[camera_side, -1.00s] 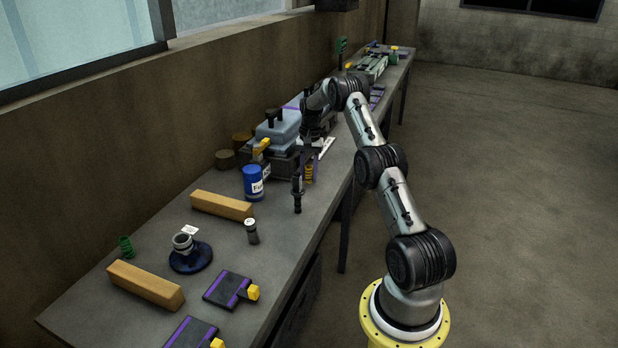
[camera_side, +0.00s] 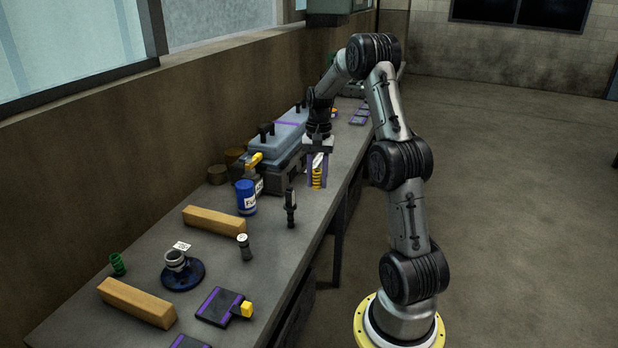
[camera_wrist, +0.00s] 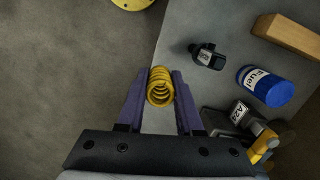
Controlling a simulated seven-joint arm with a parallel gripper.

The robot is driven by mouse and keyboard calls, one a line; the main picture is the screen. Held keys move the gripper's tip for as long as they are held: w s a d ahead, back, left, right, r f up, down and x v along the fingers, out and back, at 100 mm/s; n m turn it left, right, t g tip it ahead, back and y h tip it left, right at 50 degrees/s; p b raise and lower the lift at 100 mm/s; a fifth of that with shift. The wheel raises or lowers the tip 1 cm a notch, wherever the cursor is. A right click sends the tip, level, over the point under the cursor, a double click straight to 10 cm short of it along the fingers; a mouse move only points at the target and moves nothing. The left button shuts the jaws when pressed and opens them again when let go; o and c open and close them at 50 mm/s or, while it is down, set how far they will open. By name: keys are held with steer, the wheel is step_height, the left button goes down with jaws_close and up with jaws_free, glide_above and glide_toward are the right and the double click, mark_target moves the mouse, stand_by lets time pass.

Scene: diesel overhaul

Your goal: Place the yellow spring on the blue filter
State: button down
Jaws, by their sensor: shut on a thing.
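The yellow spring (camera_side: 317,177) is between the purple fingers of my gripper (camera_side: 317,174), near the right edge of the bench. In the wrist view my gripper (camera_wrist: 160,90) is shut on the yellow spring (camera_wrist: 160,88), with one finger on each side of it. The blue filter, labelled "Fuel", (camera_side: 246,197) stands upright on the bench, left of and nearer the camera than my gripper. The filter also shows at the upper right of the wrist view (camera_wrist: 266,86), apart from the spring.
A dark injector-like part (camera_side: 291,208) stands between gripper and filter. A small cylinder (camera_side: 244,247) and dark blue base (camera_side: 190,277) are nearer.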

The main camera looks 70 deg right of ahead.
steer(key=shift+s+a+r+m, duration=0.15)
steer(key=shift+s+a+m, duration=0.1)
steer(key=shift+m, duration=0.95)
steer(key=m, duration=0.3)
steer(key=shift+w+r+t, duration=0.15)
steer(key=shift+r+t, duration=0.15)
steer(key=shift+r, duration=0.05)
steer(key=w+a+r+m, duration=0.1)
steer(key=w+r+m, duration=0.1)
steer(key=m, duration=0.1)
steer(key=w+a+r+m, duration=0.1)
steer(key=w+r+m, duration=0.1)
steer(key=m, duration=0.2)
steer(key=w+a+r+m+t+h, duration=0.1)
steer(key=w+m, duration=0.1)
steer(key=m, duration=0.1)
steer(key=shift+a+r+m, duration=0.15)
steer(key=shift+r+m, duration=0.25)
steer(key=w+a+r+m, duration=0.1)
steer(key=w+a+r, duration=0.3)
steer(key=w, duration=0.1)
glide_above(243, 183)
steer(key=s, duration=0.1)
steer(key=f, duration=0.8)
steer(key=shift+s+a+f, duration=0.1)
steer(key=shift+a+f, duration=0.15)
steer(key=shift+a, duration=0.05)
steer(key=shift+w+d+f, duration=0.25)
steer(key=shift+w+f, duration=0.15)
steer(key=shift+f, duration=1.7)
